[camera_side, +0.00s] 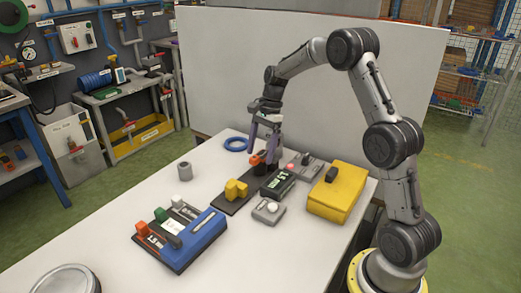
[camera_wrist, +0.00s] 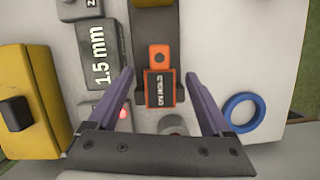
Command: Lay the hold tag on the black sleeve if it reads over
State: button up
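An orange hold tag (camera_wrist: 163,55) with a black lettered plate lies flat at the end of a dark strip (camera_wrist: 148,35) in the wrist view. In the side view the orange tag (camera_side: 257,158) shows just below my gripper (camera_side: 265,150). My gripper (camera_wrist: 160,75) is open, with one purple finger on each side of the tag and a gap to both. The black sleeve is not clearly distinguishable; a black part (camera_side: 272,165) sits under the fingers. A dark readout (camera_side: 278,182) shows 1.5 mm; its limit is not legible.
A yellow box (camera_side: 337,192) and a grey button box (camera_side: 268,212) stand nearby. A yellow block (camera_side: 236,190) sits on the dark strip. A blue holder (camera_side: 205,232) with coloured tags is in front. A blue ring (camera_side: 236,144) lies behind. A red lamp (camera_wrist: 123,113) glows.

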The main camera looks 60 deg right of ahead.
jog(key=w+v, duration=0.1)
jog(key=v, duration=1.1)
jog(key=s+a+r+n+h, duration=0.1)
jog(key=s+a+r+n, duration=0.35)
jog(key=s+a, duration=0.2)
jog(key=s+a+f+n+t, duration=0.1)
jog(key=s+a+n, duration=0.3)
jog(key=s, duration=0.3)
jog(key=s+a+f+n+t+h, duration=0.1)
jog(key=s+a+n+t, duration=0.1)
jog(key=s+a+n, duration=0.2)
jog(key=s+a+f+n+t+h, duration=0.1)
jog(key=s+a+f+n+t, duration=0.1)
jog(key=s+a+n, duration=0.2)
jog(key=s+n, duration=0.3)
jog(key=s, duration=0.3)
jog(key=shift+s+a, duration=0.3)
jog(key=shift+f, duration=0.15)
